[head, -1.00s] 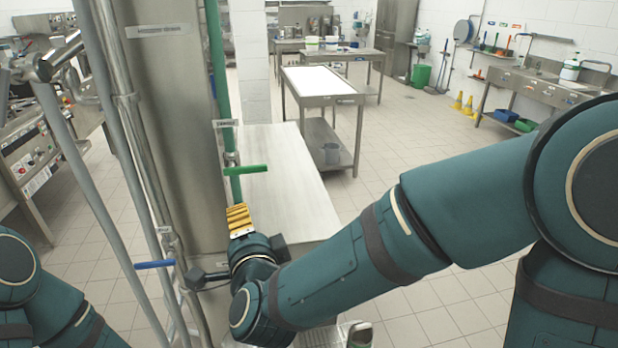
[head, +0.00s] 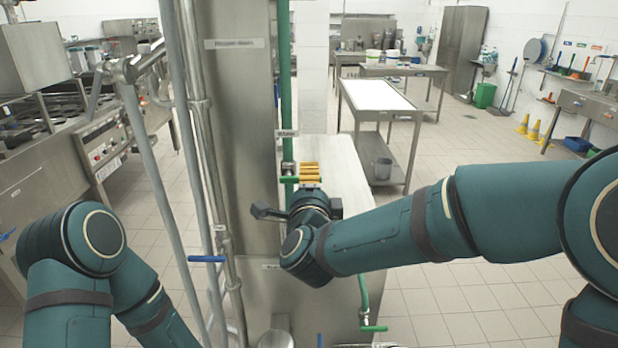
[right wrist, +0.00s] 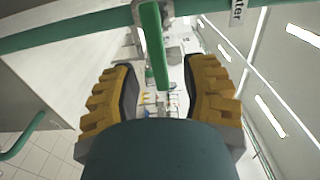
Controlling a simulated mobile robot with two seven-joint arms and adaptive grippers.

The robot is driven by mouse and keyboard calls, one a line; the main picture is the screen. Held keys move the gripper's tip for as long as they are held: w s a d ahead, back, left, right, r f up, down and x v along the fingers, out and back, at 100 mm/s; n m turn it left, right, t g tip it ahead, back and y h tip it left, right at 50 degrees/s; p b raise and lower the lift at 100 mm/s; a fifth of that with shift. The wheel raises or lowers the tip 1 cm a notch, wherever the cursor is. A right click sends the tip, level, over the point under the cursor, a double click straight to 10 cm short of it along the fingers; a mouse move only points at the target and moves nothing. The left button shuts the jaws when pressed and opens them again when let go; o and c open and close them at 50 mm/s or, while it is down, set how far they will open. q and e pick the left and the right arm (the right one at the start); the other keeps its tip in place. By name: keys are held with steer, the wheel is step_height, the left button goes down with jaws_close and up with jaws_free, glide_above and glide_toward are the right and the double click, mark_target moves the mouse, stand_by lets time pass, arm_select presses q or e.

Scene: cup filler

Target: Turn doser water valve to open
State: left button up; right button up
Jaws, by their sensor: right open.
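The water valve's green handle (head: 288,180) sits on the vertical green pipe (head: 284,80), beside a small "Water" label (head: 287,134). The handle lies crosswise to the pipe, and its right part is hidden by my right gripper (head: 310,170) with its yellow finger pads. In the right wrist view the green handle (right wrist: 154,48) reaches in from the top between the two spread fingers of my right gripper (right wrist: 163,78). The gripper is open around the handle, with gaps at both sides.
A steel column (head: 242,120) stands left of the green pipe. A blue valve handle (head: 206,259) is on the steel pipe, and another green handle (head: 375,328) is lower right. A steel counter (head: 345,190) lies behind my right gripper.

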steer(key=shift+w, duration=1)
jaws_close()
